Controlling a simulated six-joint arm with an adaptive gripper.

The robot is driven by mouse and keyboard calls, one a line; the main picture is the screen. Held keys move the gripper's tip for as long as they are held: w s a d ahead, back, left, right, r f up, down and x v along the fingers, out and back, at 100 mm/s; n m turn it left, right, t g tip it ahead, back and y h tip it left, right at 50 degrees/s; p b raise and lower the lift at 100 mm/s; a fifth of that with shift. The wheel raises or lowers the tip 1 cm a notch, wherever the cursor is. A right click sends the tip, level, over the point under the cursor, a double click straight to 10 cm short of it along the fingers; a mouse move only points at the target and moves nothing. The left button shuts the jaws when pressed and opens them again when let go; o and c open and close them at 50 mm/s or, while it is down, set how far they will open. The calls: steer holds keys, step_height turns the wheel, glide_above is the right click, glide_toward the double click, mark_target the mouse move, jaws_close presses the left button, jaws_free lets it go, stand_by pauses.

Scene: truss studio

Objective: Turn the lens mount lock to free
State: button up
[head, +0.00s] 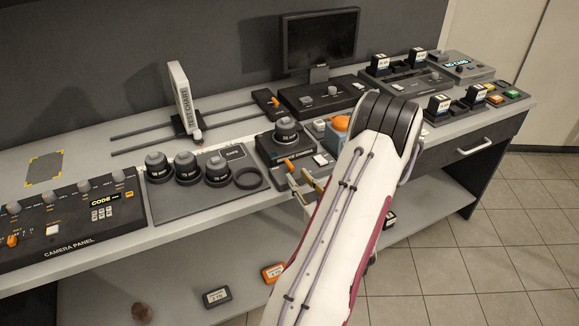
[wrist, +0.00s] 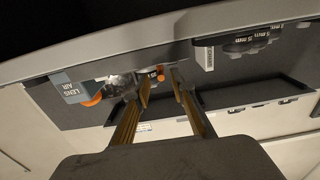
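The lens mount is a dark box (head: 268,150) on the bench, with a black lens (head: 287,131) standing on it. Its lock looks like a small orange lever (head: 290,164) low on the front side. My gripper (head: 309,182) is just in front and to the right of the lever, partly hidden by my arm. In the wrist view my gripper (wrist: 160,73) shows two brass-coloured fingers apart, with nothing held. A small orange piece (wrist: 160,78), probably the lever, appears between the fingertips; I cannot tell whether they touch it.
A lens tray (head: 165,208) with several lenses lies left of the mount. An orange-topped lens air blower (head: 341,123) stands close on the right. The camera panel (head: 70,222) is far left. A test chart (head: 184,98) stands on rails behind. A lower shelf (head: 180,290) runs below.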

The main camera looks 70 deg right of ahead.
mark_target(290, 168)
steer(key=shift+x, duration=3.25)
jaws_close()
